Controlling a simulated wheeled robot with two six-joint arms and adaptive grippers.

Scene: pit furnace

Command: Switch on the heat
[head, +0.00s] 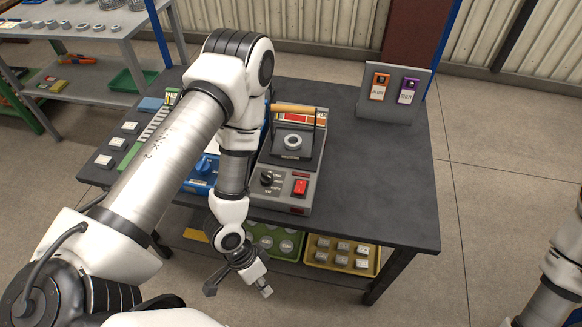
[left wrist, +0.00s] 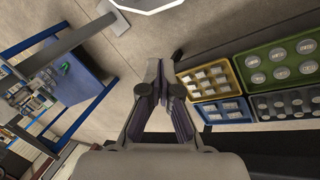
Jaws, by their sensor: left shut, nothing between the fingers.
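The grey furnace unit (head: 286,200) stands on the dark table, with a red rocker switch (head: 300,187) and a black knob (head: 267,178) on its front panel. A grey ring sits on its upper plate under a wooden handle (head: 293,108). I cannot tell which way the rocker is set. My left gripper (head: 262,286) hangs in front of the table's front edge, below and left of the rocker, apart from it. In the left wrist view its fingers (left wrist: 159,70) are shut and empty, over the floor. My right gripper is out of view.
A blue unit with a blue knob (head: 203,165) stands left of the furnace, partly behind my left arm. A panel (head: 393,92) with orange and purple switches is at the back right. A yellow tray (head: 342,254) lies below the tabletop. The table's right side is clear.

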